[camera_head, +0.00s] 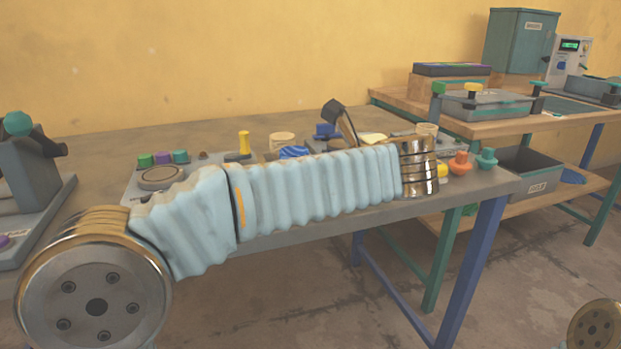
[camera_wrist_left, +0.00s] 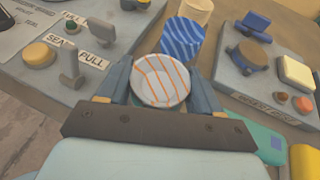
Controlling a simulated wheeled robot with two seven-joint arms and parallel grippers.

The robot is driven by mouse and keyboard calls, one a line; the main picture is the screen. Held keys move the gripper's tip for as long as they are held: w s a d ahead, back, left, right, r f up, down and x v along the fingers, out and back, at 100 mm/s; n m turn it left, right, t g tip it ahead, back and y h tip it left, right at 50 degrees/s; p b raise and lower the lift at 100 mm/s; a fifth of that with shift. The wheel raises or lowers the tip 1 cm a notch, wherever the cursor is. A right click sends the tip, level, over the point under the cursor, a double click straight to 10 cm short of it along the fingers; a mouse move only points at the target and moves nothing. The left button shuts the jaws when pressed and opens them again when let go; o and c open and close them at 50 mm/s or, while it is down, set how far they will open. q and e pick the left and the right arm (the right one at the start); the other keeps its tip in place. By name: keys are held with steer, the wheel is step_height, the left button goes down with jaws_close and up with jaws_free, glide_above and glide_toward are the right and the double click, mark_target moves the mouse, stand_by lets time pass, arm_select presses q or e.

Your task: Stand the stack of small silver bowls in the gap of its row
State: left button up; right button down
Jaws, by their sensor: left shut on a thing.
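In the left wrist view my left gripper (camera_wrist_left: 160,84) has its two blue-grey fingers on either side of a round, whitish bowl-like thing (camera_wrist_left: 161,78) with orange stripes, and is shut on it. I see it from above, so I cannot tell whether it is a stack. A blue striped round piece (camera_wrist_left: 182,39) stands just beyond it, with a beige round piece (camera_wrist_left: 197,11) behind that, in a line. In the head view the blue striped piece (camera_head: 293,152) and the beige piece (camera_head: 283,140) show above my left arm, which hides the gripper and its load. My right gripper is not in view.
A grey panel (camera_wrist_left: 98,65) with knobs and levers lies left of the held thing, and another panel (camera_wrist_left: 228,75) lies right. Orange (camera_head: 459,163) and teal (camera_head: 486,158) knobs stand near the table's right end. A second table (camera_head: 550,125) stands beyond.

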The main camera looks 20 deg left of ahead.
arm_select(q)
steer(key=shift+f, duration=0.3)
steer(key=o, duration=0.8)
steer(key=shift+f, duration=0.1)
steer(key=shift+s+d+r, duration=0.1)
steer(key=shift+r, duration=0.15)
steer(key=p+v, duration=0.2)
steer(key=v, duration=0.9)
steer(key=shift+s+d, duration=0.25)
steer(key=shift+d, duration=0.05)
